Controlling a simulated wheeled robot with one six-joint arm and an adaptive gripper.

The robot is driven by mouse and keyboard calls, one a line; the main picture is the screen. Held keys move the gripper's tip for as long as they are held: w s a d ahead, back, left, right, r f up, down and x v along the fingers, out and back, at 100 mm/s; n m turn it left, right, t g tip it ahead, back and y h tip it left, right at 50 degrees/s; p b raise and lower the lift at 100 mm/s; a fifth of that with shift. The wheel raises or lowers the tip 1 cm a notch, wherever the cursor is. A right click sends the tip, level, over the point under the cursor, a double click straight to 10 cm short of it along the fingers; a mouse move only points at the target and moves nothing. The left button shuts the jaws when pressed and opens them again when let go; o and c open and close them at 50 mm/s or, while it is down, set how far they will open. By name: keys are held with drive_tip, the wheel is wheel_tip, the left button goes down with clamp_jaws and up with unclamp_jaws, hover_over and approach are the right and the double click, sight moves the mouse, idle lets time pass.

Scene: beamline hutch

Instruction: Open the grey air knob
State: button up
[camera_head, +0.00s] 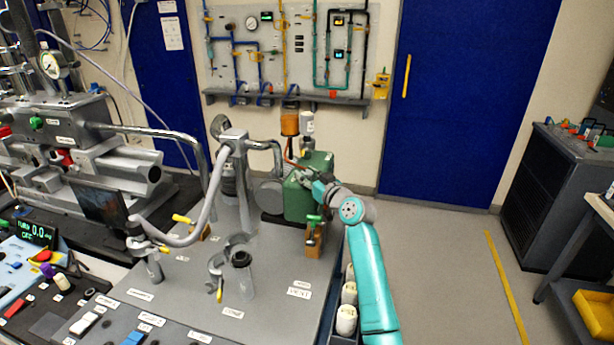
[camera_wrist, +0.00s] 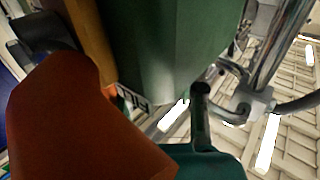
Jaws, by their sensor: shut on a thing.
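A green pump housing (camera_head: 300,203) stands at the far right end of the grey bench. My gripper (camera_head: 301,174) is at its upper part, jaws shut. A dark grey rounded piece (camera_wrist: 200,105) stands by the teal part, apparently the air knob in my grip. The fingers hide most of the contact, and I cannot tell how far it is turned.
A bent metal pipe (camera_head: 262,144) and an amber container (camera_head: 289,123) are close to my gripper. White bottles (camera_head: 347,320) stand beside the bench by my arm. The floor (camera_head: 440,255) to the right is clear, up to a dark cabinet (camera_head: 550,190).

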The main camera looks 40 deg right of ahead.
drive_tip(key=shift+n+y, duration=0.3)
drive_tip(key=shift+y, duration=0.2)
drive_tip(key=n+g+y, duration=0.1)
drive_tip(key=n+y, duration=0.1)
drive_tip(key=y, duration=0.2)
drive_tip(key=n+g+y, duration=0.1)
drive_tip(key=n+y, duration=0.2)
drive_tip(key=y, duration=0.1)
drive_tip(key=shift+d+r+n, duration=0.1)
drive_tip(key=shift+d+n, duration=0.05)
drive_tip(key=shift+n, duration=0.15)
drive_tip(key=n+g+y, duration=0.3)
drive_tip(key=g+y, duration=0.1)
drive_tip(key=y, duration=0.1)
drive_tip(key=shift+n, duration=0.4)
drive_tip(key=shift+n+g+y, duration=0.3)
drive_tip(key=shift+g+y, duration=0.1)
drive_tip(key=shift+g, duration=0.1)
drive_tip(key=shift+n+g+y, duration=0.5)
drive_tip(key=shift+n+g, duration=0.2)
drive_tip(key=o, duration=1.2)
drive_tip(key=shift+c, duration=0.2)
